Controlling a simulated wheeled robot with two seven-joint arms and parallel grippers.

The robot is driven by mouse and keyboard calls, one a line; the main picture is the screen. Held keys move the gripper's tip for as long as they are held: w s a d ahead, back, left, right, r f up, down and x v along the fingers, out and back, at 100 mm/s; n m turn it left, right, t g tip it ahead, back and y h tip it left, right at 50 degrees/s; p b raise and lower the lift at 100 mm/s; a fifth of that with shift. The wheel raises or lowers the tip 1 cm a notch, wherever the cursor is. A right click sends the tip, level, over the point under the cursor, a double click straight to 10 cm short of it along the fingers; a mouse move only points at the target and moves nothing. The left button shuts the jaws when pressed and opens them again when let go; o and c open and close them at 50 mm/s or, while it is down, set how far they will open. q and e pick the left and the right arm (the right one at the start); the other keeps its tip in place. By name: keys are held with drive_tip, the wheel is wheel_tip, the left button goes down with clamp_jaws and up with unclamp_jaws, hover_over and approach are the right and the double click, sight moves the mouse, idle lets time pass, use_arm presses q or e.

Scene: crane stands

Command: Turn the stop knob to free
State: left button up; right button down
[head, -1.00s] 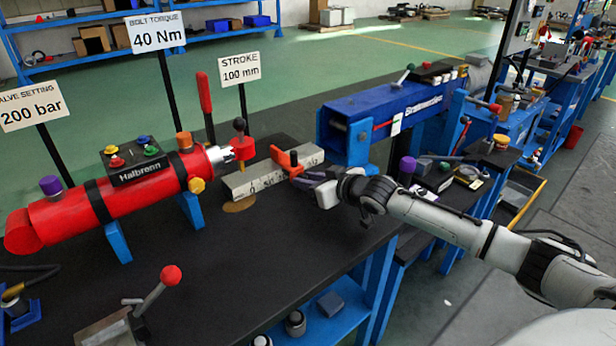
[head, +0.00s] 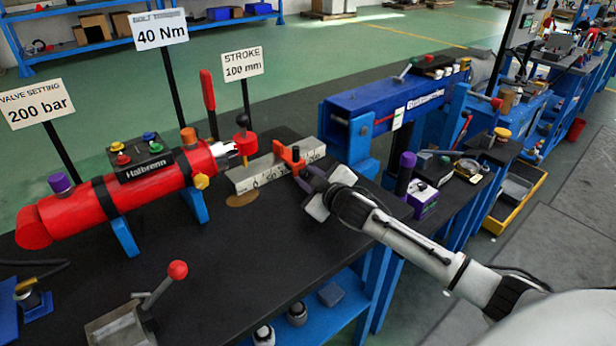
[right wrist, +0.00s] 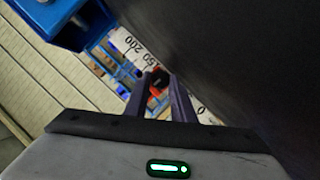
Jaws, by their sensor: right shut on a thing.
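An orange-red stop (head: 290,158) sits across a pale scale bar (head: 255,177) marked in steps from 0 upward. My right gripper (head: 308,178) reaches it from the right, at its near side. In the right wrist view the two fingers (right wrist: 160,95) close around a small dark and red knob (right wrist: 158,82) at the stop. The fingers hide much of the knob, and I cannot read any lock or free mark. A sign (head: 243,62) above reads STROKE 100 mm. My left gripper is out of view.
A red cylinder (head: 110,200) with a button box (head: 145,168) lies left of the bar. A red-ball lever (head: 177,270) stands at the front. A blue press-like beam (head: 370,105) stands behind my right wrist. The black tabletop (head: 230,265) is clear in the middle.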

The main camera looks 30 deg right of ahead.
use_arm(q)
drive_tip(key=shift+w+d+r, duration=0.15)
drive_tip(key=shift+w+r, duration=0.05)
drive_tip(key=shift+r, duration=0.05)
use_arm(e)
drive_tip(key=c, duration=1.5)
unclamp_jaws()
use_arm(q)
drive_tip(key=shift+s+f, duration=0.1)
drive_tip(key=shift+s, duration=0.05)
use_arm(e)
drive_tip(key=shift+s+a, duration=0.1)
drive_tip(key=shift+a, duration=0.05)
